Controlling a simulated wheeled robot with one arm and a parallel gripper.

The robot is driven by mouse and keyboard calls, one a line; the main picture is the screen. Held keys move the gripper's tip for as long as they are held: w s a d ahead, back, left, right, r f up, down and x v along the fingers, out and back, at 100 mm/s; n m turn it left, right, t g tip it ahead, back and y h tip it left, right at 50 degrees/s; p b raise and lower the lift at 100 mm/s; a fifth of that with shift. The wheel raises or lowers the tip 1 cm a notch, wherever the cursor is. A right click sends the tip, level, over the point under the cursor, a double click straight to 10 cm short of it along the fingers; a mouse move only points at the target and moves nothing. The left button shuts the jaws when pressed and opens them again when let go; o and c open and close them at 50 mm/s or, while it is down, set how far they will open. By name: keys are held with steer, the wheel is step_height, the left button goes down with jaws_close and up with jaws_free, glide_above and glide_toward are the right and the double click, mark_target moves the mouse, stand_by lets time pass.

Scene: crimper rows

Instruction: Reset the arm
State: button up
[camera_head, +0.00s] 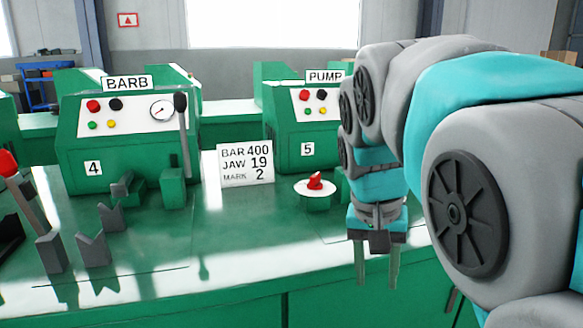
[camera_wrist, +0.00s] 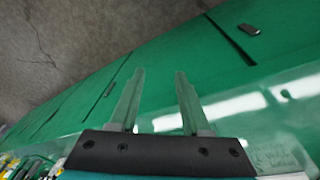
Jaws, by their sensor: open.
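My gripper (camera_head: 378,272) hangs at the end of my grey and teal arm, fingers pointing down, near the front edge of the green bench (camera_head: 170,290). Its two fingers are apart with nothing between them. The wrist view also shows my gripper (camera_wrist: 158,100) open and empty, above the bench front (camera_wrist: 160,65) and the grey floor. The head view shows my arm bent on the right side, covering part of the bench and the machine behind it.
Green machines labelled BARB (camera_head: 125,140) and PUMP (camera_head: 305,125) stand on the bench. A white sign (camera_head: 246,165) stands between them. A red knob on a white disc (camera_head: 315,184) is left of my gripper. Grey V-shaped supports (camera_head: 93,250) and a red-tipped lever (camera_head: 20,195) are at left.

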steer(key=s+d+f+n+g+y, duration=0.1)
steer(key=s+f+n+g, duration=0.1)
steer(key=s+f, duration=1.6)
steer(key=s+n, duration=0.1)
steer(key=s, duration=0.1)
steer(key=shift+s+d+f+n+g+y, duration=0.2)
steer(key=shift+s+d+n+g+y, duration=0.1)
steer(key=shift+g, duration=0.1)
